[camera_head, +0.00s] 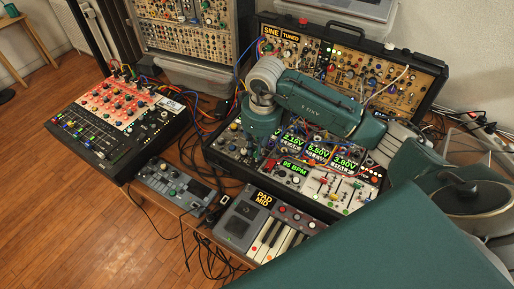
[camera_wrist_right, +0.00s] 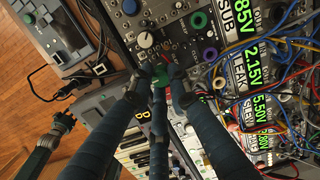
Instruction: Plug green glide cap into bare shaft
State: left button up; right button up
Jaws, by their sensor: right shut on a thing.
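The green glide cap (camera_wrist_right: 159,79) shows as a small green piece between the dark fingertips of my right gripper (camera_wrist_right: 157,76) in the wrist view. The gripper is shut on it, just above the synth panel. The fingertips hide part of the cap. I cannot clearly make out the bare shaft; the fingers cover part of the panel there. In the head view my right arm reaches over the open synth case (camera_head: 225,166), and its fingers are too small and covered to read. My left gripper does not show.
A dark green knob (camera_wrist_right: 199,20) and a white-topped knob (camera_wrist_right: 145,40) stand on the panel close to the fingers. Patch cables (camera_wrist_right: 285,45) crowd the right side. A keyboard unit (camera_head: 236,226) and a red-and-black mixer (camera_head: 112,112) stand nearby.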

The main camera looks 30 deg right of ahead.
dwell(0.5)
jog(key=shift+f+b, duration=0.2)
jog(key=shift+b, duration=0.15)
jog(key=shift+f, duration=0.3)
jog(key=shift+f+b, duration=0.75)
jog(key=shift+b, duration=0.1)
jog(key=o, duration=0.8)
jog(key=shift+r, duration=0.1)
jog(key=r, duration=0.8)
jog(key=s+r, duration=0.1)
jog(key=r, duration=0.2)
jog(key=shift+d+r, duration=0.2)
jog(key=shift+r, duration=0.2)
